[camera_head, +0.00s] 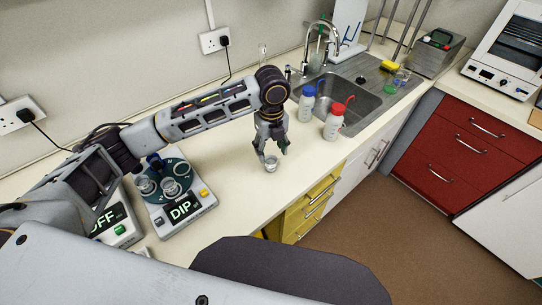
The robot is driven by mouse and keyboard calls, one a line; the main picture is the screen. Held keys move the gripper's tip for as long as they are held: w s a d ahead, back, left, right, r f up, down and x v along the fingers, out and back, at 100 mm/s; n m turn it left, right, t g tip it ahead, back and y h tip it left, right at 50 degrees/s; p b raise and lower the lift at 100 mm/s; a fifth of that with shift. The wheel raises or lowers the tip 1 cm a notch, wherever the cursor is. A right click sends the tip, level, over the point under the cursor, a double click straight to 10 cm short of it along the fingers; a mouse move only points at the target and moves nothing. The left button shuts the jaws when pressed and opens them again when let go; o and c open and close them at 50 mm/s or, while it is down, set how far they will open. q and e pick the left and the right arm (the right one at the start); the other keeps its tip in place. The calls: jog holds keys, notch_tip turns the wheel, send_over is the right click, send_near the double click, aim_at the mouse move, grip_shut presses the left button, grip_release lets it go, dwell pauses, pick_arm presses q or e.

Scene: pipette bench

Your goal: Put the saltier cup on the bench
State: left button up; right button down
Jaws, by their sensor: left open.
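A small clear cup (270,162) stands on the cream bench (235,193), near its front edge. My left gripper (271,152) points down right over this cup, with its open fingers at either side of the rim; I cannot tell whether they touch it. More clear cups (170,187) sit on the round dark plate of a device whose display (181,208) reads "DIP". My left arm partly hides that area. My right gripper does not show.
A second device (112,222) showing "OFF" is partly hidden by my arm. A blue-capped bottle (307,105) and a red-capped bottle (334,122) stand right of the gripper, before the sink (345,97). The bench between device and cup is clear.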

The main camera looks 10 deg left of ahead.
pick_arm(q)
notch_tip(320, 180, up, 6)
dwell(0.4)
jog(key=shift+r, duration=0.1)
dwell(0.6)
